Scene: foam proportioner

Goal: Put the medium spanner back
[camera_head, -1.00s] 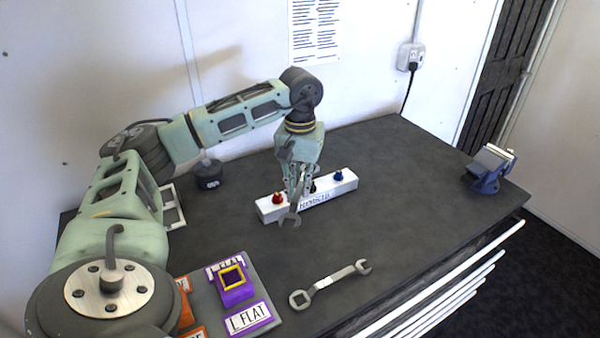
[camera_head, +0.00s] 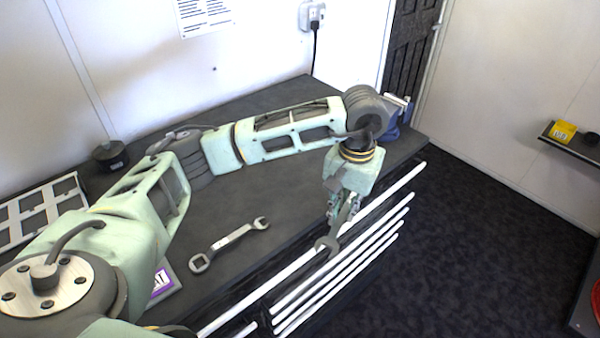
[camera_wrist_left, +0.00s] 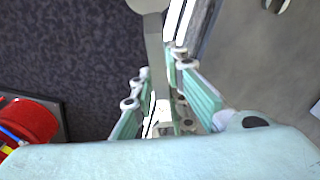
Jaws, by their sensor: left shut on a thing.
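My left gripper (camera_head: 341,207) is shut on a grey spanner (camera_head: 328,243). It holds the spanner just off the bench's front edge, above the white rails, with the open jaw end hanging down. In the left wrist view the spanner (camera_wrist_left: 153,35) passes between the two fingers and its head is cut off at the top edge. A second grey spanner (camera_head: 228,240) lies on the dark bench (camera_head: 285,215), to the left of the gripper. I cannot tell from their looks which one is the medium spanner. My right gripper is not in view.
Several white rails (camera_head: 350,250) run along the bench front beneath the gripper. A blue vise (camera_head: 392,133) is partly hidden behind my left arm. A dark shelf with a yellow box (camera_head: 562,132) is at the far right. Open carpet (camera_head: 470,220) lies between.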

